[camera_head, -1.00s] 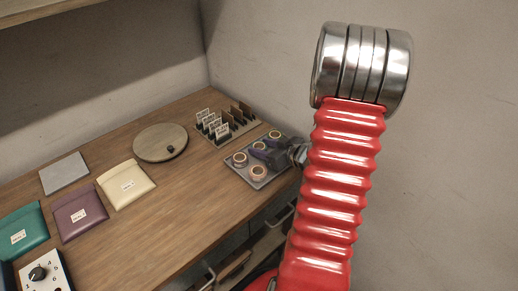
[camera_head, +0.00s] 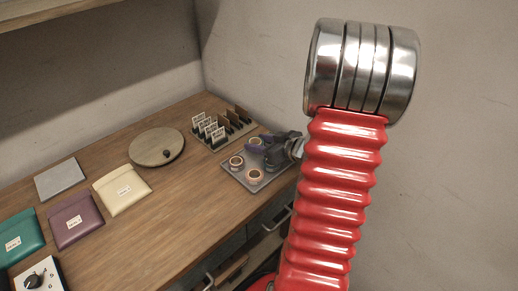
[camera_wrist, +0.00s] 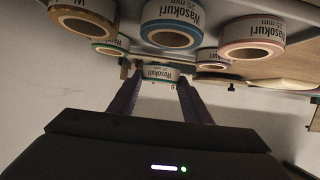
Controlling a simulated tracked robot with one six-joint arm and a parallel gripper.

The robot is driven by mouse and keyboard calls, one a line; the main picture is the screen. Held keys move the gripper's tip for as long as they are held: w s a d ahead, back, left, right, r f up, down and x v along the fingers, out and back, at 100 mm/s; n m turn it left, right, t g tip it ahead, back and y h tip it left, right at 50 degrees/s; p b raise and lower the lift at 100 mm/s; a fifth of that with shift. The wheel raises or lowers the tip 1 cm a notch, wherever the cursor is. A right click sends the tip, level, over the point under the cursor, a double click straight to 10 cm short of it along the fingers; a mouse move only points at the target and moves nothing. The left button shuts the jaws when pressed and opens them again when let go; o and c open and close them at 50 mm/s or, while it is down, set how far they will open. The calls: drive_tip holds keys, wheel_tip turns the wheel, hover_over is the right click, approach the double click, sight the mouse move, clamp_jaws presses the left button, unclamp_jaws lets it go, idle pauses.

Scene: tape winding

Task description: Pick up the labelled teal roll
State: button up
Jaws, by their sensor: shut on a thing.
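My gripper (camera_wrist: 160,98) is shut on a small white roll (camera_wrist: 160,73) with a teal-looking edge and a printed "Wasokuri" label, held between its two purple fingers in the wrist view. In the head view my gripper (camera_head: 264,149) is over the right part of the grey tray (camera_head: 277,180), and the held roll is largely hidden there.
Rolls (camera_head: 254,176) stand on the tray around my gripper. A card rack (camera_head: 222,130) is behind the tray, and a round wooden disc (camera_head: 156,147) is to the left. Teal (camera_head: 20,238), purple (camera_head: 74,219) and cream (camera_head: 121,190) pouches lie further left. The wall is close at right.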

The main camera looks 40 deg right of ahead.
wheel_tip(320, 180, up, 6)
drive_tip(key=shift+r, duration=0.15)
idle(0.7)
drive_tip(key=w+a+r, duration=0.2)
drive_tip(key=w+a, duration=1.1)
drive_tip(key=w+a+f, duration=0.1)
drive_tip(key=a+f, duration=0.1)
drive_tip(key=a, duration=0.7)
drive_tip(key=w+a+f, duration=0.1)
drive_tip(key=w+a, duration=0.1)
drive_tip(key=a, duration=0.8)
drive_tip(key=shift+f, duration=0.4)
drive_tip(key=shift+d+m+h, duration=0.25)
drive_tip(key=shift+m+h, duration=0.05)
drive_tip(key=shift+s+d, duration=0.1)
drive_tip(key=shift+s, duration=0.05)
